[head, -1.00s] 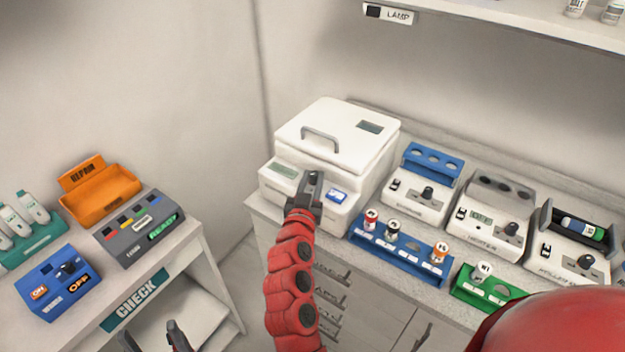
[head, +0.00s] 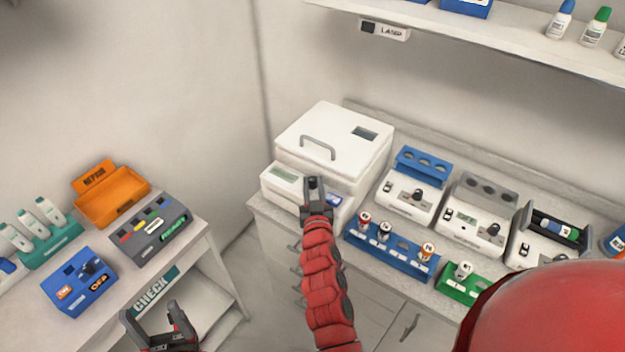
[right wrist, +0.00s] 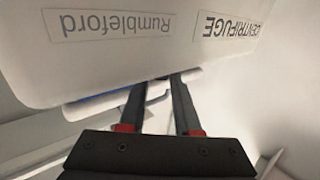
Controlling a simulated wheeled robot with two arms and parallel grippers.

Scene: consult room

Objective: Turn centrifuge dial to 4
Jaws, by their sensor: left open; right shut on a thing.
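The white centrifuge (head: 288,187) stands at the left end of the back counter, with its handled lid (head: 352,135) down. A small display (head: 284,174) and a blue panel (head: 336,201) are on its front. My right gripper (head: 315,182) is at the front between these two, shut on what seems to be the dial, which it hides; I cannot read its setting. In the right wrist view, the gripper (right wrist: 165,85) reaches the front beside the upside-down CENTRIFUGE label (right wrist: 228,28). My left gripper (head: 158,316) is open and empty at the bottom left, away from the centrifuge.
A blue rack with vials (head: 395,262) stands right of my right gripper. Other white devices (head: 408,200) line the counter farther right. The left table holds a blue switch box (head: 78,283), a grey box (head: 150,236) and an orange bin (head: 115,200). A shelf (head: 480,30) hangs above.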

